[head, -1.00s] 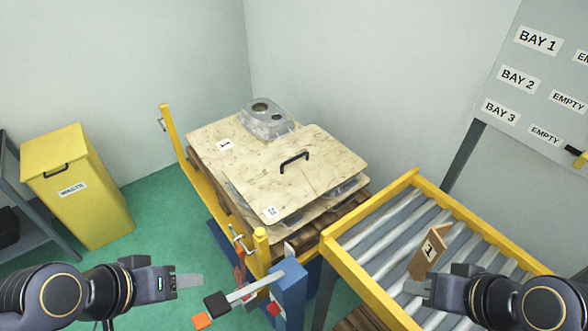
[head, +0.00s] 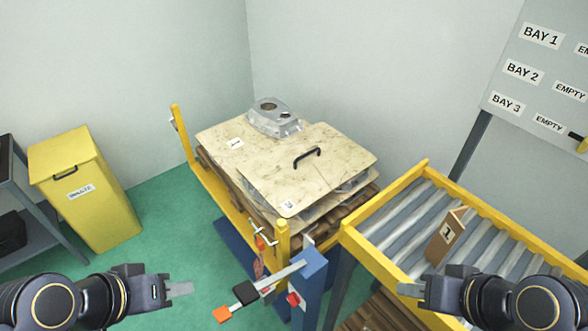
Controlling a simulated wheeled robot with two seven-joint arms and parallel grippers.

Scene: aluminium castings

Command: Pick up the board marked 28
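A square wooden board (head: 330,172) with a black handle (head: 306,157) lies on top of the stack on the pallet. A small white label (head: 289,205) at its near corner is too small to read clearly now; an earlier frame suggests 28. A second, larger board (head: 222,142) with a white label lies beneath, partly covered. My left gripper (head: 180,289) is at the lower left, in front of the stack and away from the board, with fingers seen edge-on. My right gripper (head: 410,290) is at the lower right by the roller conveyor, also apart from the board.
A grey metal casting (head: 274,119) stands at the back of the stack. A blue post with a lever (head: 312,268) stands in front. A yellow bin (head: 86,190) stands left.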

